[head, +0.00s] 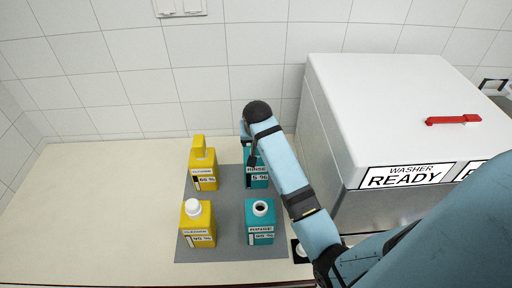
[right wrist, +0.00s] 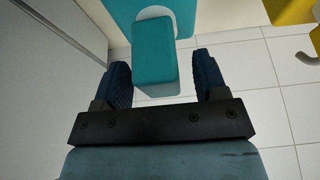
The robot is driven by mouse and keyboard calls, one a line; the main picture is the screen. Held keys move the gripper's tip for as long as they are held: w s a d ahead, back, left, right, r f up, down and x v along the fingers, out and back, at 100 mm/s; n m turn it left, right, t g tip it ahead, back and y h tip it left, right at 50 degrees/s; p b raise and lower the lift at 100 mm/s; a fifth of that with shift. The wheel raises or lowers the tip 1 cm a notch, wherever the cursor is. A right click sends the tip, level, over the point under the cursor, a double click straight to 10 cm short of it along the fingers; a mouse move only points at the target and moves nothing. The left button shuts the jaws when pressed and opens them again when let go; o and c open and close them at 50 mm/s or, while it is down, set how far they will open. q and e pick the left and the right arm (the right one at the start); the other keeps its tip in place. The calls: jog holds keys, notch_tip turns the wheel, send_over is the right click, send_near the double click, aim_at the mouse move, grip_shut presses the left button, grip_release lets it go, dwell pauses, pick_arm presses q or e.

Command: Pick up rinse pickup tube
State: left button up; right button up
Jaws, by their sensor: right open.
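The back teal container (head: 256,178), labelled RINSE with a 5 % reading, stands on the grey mat (head: 221,215) in the head view. My right arm covers its upper part. In the right wrist view a teal block-shaped tube head (right wrist: 153,50) rises from the white neck ring of a teal container. My right gripper (right wrist: 164,82) is open, with one finger on each side of this tube head. Gaps show on both sides, wider on the right. In the head view my right gripper is mostly hidden by my arm. My left gripper is not in view.
A yellow container with a yellow tube head (head: 203,168) stands left. A white-capped yellow container (head: 197,225) and an open-necked teal container (head: 261,222) stand in front. The washer (head: 395,110), reading READY, blocks the right. The counter (head: 100,220) is clear at left.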

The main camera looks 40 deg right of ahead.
jog(key=shift+c, duration=0.7)
jog(key=c, duration=0.9)
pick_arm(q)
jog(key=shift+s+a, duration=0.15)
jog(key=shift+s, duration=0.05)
pick_arm(e)
jog(key=shift+r, duration=0.1)
